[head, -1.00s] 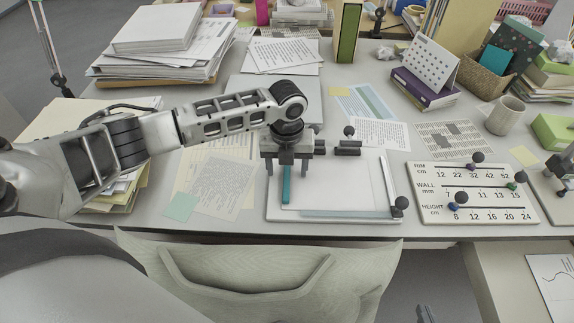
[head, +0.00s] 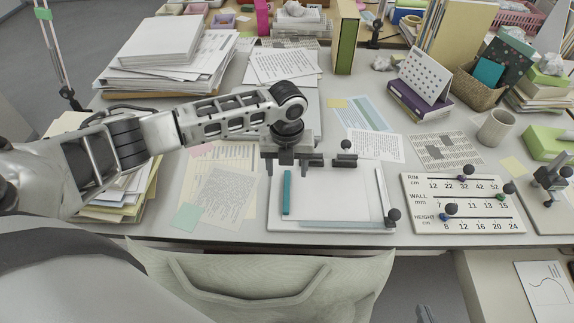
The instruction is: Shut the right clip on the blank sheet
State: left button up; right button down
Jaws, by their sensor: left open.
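A pale board (head: 277,222) lies near the desk's front edge, with a blank white sheet (head: 335,195) on it. At the sheet's top edge is the right clip (head: 342,163), a dark bar; a black ball knob (head: 346,145) stands just above it. I cannot tell whether its jaw touches the sheet. My left gripper (head: 289,170) is open and empty, fingers pointing down, over the board's upper left, left of the right clip. It hides what is behind it there. My right gripper is not in view.
A teal strip (head: 287,192) lies on the board's left side. A slim white bar (head: 385,193) and another black knob (head: 393,214) are at its right. A scale panel (head: 465,227) with sliders stands to the right. Papers (head: 222,195) lie left; a chair (head: 260,285) is in front.

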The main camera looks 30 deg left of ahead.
aim_at(346, 145)
jog(key=k, duration=1.05)
